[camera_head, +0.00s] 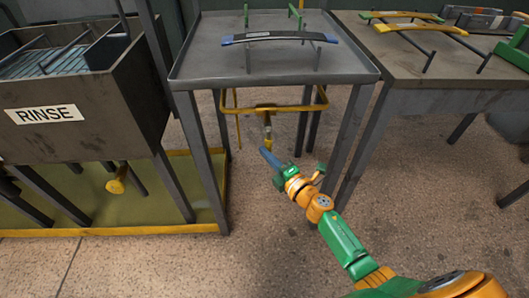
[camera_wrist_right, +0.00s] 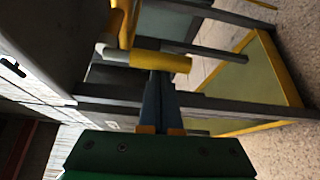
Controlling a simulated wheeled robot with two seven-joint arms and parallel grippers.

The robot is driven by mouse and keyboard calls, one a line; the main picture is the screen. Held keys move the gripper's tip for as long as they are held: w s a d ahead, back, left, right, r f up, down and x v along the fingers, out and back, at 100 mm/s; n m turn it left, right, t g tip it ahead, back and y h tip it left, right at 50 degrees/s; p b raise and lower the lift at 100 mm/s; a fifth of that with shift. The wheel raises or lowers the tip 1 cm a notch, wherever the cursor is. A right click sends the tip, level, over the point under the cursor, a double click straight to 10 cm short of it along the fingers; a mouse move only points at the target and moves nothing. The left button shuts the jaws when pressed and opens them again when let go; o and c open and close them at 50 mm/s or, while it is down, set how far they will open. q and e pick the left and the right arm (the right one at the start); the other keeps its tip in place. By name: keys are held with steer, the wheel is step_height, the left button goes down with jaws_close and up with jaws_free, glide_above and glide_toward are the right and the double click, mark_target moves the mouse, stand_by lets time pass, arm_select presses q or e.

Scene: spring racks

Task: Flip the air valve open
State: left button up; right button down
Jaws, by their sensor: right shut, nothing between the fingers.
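The air valve appears to be the yellow fitting (camera_head: 266,109) on the yellow pipe under the front edge of the middle rack table, with a short lever hanging down from it. In the right wrist view a yellow cylindrical handle (camera_wrist_right: 160,62) on a grey stem lies across the view, just beyond the fingertips. My right gripper (camera_head: 264,151) is just below the lever, its blue fingers shut with nothing between them. The fingers also show in the wrist view (camera_wrist_right: 158,78). Whether they touch the handle I cannot tell. My left gripper is out of view.
The middle table (camera_head: 200,72) carries a curved leaf spring on a stand. The RINSE tank (camera_head: 100,85) stands at left over a yellow-edged tray (camera_head: 110,232), with a yellow knob (camera_head: 116,186) below it. Another rack table (camera_head: 400,68) stands at right. The floor in front is clear.

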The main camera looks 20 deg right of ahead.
steer(key=s+d+r+n+g+h+p, duration=0.2)
steer(key=d+r+n+g+h+p, duration=0.3)
steer(key=p, duration=1.7)
steer(key=shift+d+r+n+h, duration=0.3)
steer(key=shift+d+n+h, duration=0.65)
steer(key=shift+n, duration=1.75)
